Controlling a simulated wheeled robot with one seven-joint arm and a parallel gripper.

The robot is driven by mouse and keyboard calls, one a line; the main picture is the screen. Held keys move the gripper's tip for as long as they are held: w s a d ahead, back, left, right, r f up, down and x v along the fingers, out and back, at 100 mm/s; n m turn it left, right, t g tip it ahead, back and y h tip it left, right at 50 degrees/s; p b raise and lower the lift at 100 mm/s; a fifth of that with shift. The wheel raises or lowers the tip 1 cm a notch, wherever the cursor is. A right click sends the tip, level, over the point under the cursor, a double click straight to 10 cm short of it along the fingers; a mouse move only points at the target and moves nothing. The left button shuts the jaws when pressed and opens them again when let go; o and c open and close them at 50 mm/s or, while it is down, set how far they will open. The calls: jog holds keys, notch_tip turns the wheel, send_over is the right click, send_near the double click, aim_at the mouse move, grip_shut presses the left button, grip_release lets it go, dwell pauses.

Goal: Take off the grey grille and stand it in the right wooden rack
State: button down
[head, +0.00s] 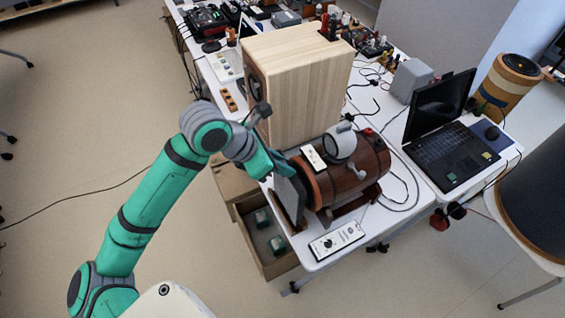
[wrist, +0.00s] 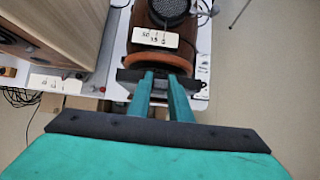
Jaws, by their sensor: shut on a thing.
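My gripper (head: 284,166) is at the near left end of a brown wooden barrel-shaped speaker (head: 370,160). It is shut on the top edge of a thin dark grey panel, which looks like the grille (head: 287,190). The panel stands upright beside the barrel's orange-brown end ring; whether they touch is unclear. In the wrist view my green fingers (wrist: 160,82) reach the dark grille (wrist: 130,76) below the ring. No wooden rack is clear to me; a small slotted brown piece (head: 229,100) lies left of the big box.
A tall pale wooden speaker box (head: 295,90) stands close behind my gripper. A white device (head: 336,241) lies at the table's front edge. An open drawer (head: 250,235) sits below the table's left side. A laptop (head: 440,135) stands right; loose cables lie near it.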

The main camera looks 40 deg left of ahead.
jog(key=shift+w+f, duration=0.1)
jog(key=shift+f, duration=0.8)
dwell(0.5)
jog(key=shift+s+f, duration=0.1)
jog(key=shift+s, duration=0.1)
jog(key=shift+w, duration=0.1)
dwell(0.9)
jog(key=shift+f, duration=0.75)
dwell(0.6)
jog(key=c, duration=1.5)
grip_release()
jog(key=shift+c, duration=0.2)
jog(key=v, duration=1)
jog(key=shift+s+r, duration=0.2)
jog(key=shift+r, duration=0.1)
